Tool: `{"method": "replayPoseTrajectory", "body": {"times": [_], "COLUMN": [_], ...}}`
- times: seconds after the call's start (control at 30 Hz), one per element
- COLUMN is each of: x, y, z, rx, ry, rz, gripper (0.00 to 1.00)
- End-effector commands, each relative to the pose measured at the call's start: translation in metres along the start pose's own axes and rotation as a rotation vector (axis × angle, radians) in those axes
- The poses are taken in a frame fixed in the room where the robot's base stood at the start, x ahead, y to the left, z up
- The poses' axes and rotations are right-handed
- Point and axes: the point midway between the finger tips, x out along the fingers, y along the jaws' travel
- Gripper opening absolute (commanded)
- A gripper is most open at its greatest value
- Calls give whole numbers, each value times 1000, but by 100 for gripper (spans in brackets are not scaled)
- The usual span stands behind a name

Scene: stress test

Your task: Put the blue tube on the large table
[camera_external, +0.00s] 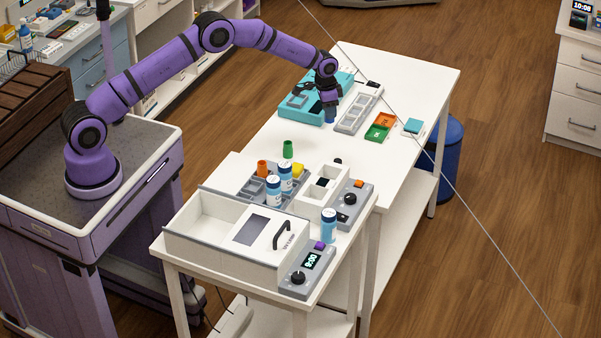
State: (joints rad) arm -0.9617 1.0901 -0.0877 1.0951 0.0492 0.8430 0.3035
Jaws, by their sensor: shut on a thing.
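My gripper (329,108) is at the end of the purple arm, over the far left part of the large white table (428,85). It points down and is shut on the blue tube (330,118). Only the tube's lower part shows below the fingers; the rest is hidden. The tube is close to the table top beside a teal tray; I cannot tell whether it touches the table.
The teal tray (298,113) is left of my gripper and a grey slotted rack (357,113) is right. The nearer table holds a white drawer box (205,234) and several bottles. The large table's middle is clear.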

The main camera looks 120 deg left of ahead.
Motion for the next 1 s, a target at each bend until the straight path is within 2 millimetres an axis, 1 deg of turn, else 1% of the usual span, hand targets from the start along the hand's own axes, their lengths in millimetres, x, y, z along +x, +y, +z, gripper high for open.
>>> {"method": "replayPoseTrajectory", "body": {"times": [0.17,0.37,0.57,0.73,0.83,1.0], "x": [20,54,71,93,99,99], "y": [-2,-2,-2,-2,-2,-2], "z": [2,7,9,12,12,12], "rx": [-2,-2,-1,-1,-1,-1], "ry": [-4,-4,-2,-3,0,0], "rz": [1,1,0,1,0,0], "gripper": [10,10,10,10,10,10]}}
